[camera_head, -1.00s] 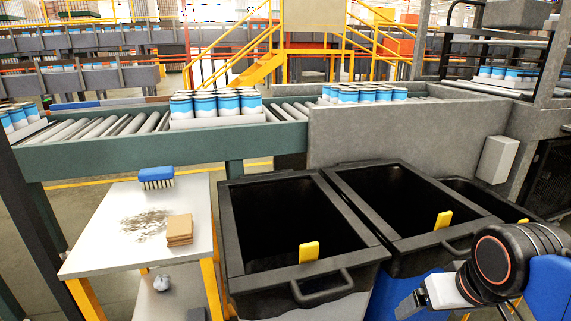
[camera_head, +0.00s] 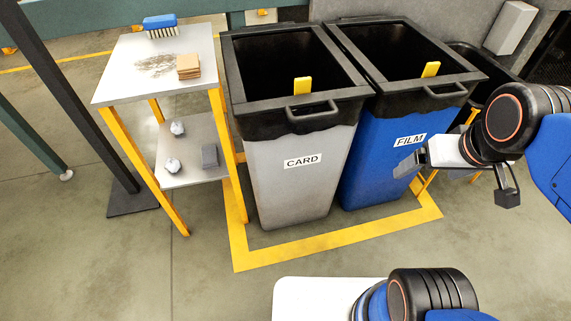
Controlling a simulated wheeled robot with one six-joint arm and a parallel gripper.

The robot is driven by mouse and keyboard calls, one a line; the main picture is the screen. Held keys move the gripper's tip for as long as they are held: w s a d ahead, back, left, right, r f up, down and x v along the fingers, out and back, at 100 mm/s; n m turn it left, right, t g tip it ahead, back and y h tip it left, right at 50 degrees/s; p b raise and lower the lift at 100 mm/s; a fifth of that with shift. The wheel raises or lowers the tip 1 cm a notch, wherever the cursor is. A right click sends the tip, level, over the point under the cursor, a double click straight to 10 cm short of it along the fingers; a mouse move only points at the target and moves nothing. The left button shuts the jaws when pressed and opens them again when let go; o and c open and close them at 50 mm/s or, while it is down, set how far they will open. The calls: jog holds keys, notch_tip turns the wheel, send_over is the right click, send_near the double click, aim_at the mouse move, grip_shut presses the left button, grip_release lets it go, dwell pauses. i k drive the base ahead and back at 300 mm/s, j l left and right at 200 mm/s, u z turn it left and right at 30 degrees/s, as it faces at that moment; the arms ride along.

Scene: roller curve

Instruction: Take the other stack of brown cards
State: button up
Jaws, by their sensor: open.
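One stack of brown cards (camera_head: 188,67) lies on the top right part of a small white table (camera_head: 118,85), beside a dark smudge. No second stack shows in this view. My gripper (camera_head: 463,180) is at the right, in front of the blue FILM bin. It is open, and I see nothing between its fingers. It is well to the right of the cards, with the bins between them in the picture.
A blue brush (camera_head: 160,24) lies at the table's back edge. The lower shelf (camera_head: 196,176) holds crumpled balls and a grey block (camera_head: 210,155). A grey CARD bin (camera_head: 290,185) and a blue FILM bin (camera_head: 375,165) stand right of the table.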

aim_at(188, 65)
jog(key=j+u, duration=0.1)
jog(key=j, duration=0.9)
jog(key=j+u, duration=0.1)
jog(key=j, duration=0.95)
jog(key=j+u, duration=0.1)
jog(key=j, duration=0.9)
jog(key=i+j+u, duration=0.1)
jog(key=j, duration=0.95)
